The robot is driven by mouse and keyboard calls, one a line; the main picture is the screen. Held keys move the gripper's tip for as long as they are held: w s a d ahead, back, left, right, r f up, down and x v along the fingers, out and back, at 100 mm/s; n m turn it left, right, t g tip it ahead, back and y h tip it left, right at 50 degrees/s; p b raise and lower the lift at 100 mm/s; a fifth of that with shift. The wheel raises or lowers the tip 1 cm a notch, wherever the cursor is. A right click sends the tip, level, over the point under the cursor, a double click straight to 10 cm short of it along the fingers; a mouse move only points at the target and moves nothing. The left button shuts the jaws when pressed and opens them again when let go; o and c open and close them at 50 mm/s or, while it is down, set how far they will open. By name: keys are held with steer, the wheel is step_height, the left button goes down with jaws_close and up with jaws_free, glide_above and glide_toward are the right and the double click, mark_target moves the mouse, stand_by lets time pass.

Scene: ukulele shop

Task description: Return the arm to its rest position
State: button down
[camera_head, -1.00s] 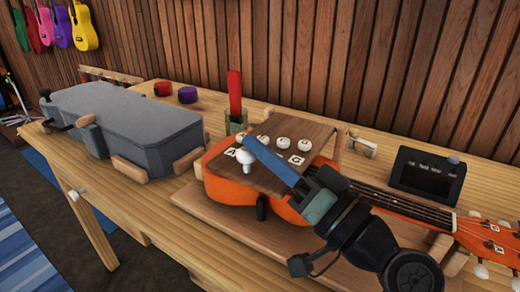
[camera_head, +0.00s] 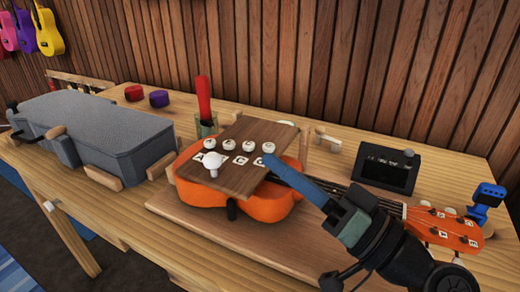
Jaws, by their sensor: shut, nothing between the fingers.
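My gripper (camera_head: 270,162) has blue fingers that are closed together, with nothing held between them. The fingers point up and left, and their tips appear near the right end of a brown wooden board (camera_head: 190,172). I cannot tell whether they touch it. My dark wrist and forearm come in from the lower right and hide part of the ukulele's neck. The orange ukulele (camera_head: 270,205) lies under the board on a wooden base, its headstock (camera_head: 440,228) to the right.
White knobs (camera_head: 247,147) and letter cards (camera_head: 228,160) sit on the board. A grey case (camera_head: 85,125) stands left on the wooden table (camera_head: 100,213). A red-handled tool stands in a cup (camera_head: 207,125). A black device (camera_head: 387,168) and blue clip (camera_head: 487,198) are at right.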

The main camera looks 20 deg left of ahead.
steer(key=shift+d, duration=0.25)
steer(key=w+d+r+m+t+h, duration=0.35)
steer(key=w+r+t+h, duration=0.25)
steer(key=r+t+h, duration=0.5)
steer(key=s+d+r+m+t+h, duration=0.2)
steer(key=s+d+r+t+h, duration=0.25)
steer(key=s+r+t, duration=0.2)
steer(key=s+d+r+m+t+h, duration=0.2)
steer(key=s+d+r+t+h, duration=0.1)
steer(key=s+r+t+h, duration=0.4)
step_height(320, 180, up, 31)
steer(key=w+g+y+p, duration=0.1)
steer(key=g+y+p, duration=0.1)
steer(key=p, duration=2.7)
steer(key=shift+d+p, duration=0.2)
steer(key=shift+p, duration=0.15)
